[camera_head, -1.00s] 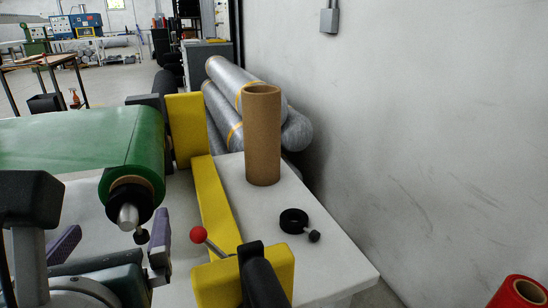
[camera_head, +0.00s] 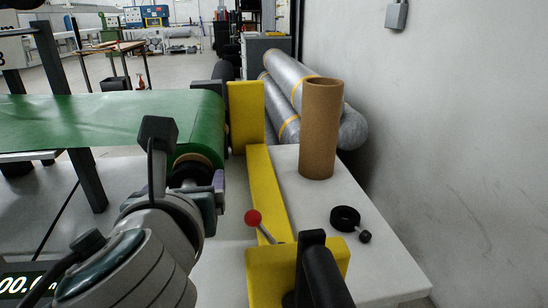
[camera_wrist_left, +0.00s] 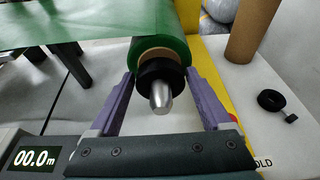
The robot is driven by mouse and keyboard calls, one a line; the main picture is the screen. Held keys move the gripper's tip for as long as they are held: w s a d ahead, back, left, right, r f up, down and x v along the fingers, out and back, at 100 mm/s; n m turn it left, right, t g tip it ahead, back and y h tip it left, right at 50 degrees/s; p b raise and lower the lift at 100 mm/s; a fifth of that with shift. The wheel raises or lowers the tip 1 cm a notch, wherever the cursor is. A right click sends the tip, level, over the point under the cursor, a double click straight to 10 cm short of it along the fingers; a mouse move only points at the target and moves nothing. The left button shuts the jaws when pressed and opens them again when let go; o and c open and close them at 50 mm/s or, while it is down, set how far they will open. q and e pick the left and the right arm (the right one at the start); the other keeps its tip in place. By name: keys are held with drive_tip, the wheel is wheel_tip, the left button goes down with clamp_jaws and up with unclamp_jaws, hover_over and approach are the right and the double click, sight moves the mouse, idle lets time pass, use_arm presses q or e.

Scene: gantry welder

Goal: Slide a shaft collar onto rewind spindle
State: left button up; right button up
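The rewind spindle (camera_wrist_left: 160,97) is a silver round-nosed shaft end sticking out of the green roll. A black ring (camera_wrist_left: 158,75) sits around it, against the roll's brown core. My left gripper (camera_wrist_left: 160,78) appears open, with one purple finger on each side of the spindle and black ring; I cannot tell whether the fingers touch the ring. In the head view my left wrist hides most of the spindle, and one finger of the left gripper (camera_head: 195,182) shows. A loose black shaft collar (camera_head: 346,218) with a small knob lies flat on the white table. My right gripper is out of view.
A brown cardboard tube (camera_head: 319,130) stands upright on the white table (camera_head: 385,262). A yellow frame (camera_head: 268,195) with a red-ball lever (camera_head: 254,217) and a black bar lies between table and roll. Wrapped rolls (camera_head: 350,128) lie behind, beside the wall.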

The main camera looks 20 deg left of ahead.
use_arm(q)
drive_tip(key=c, duration=1.2)
idle(0.3)
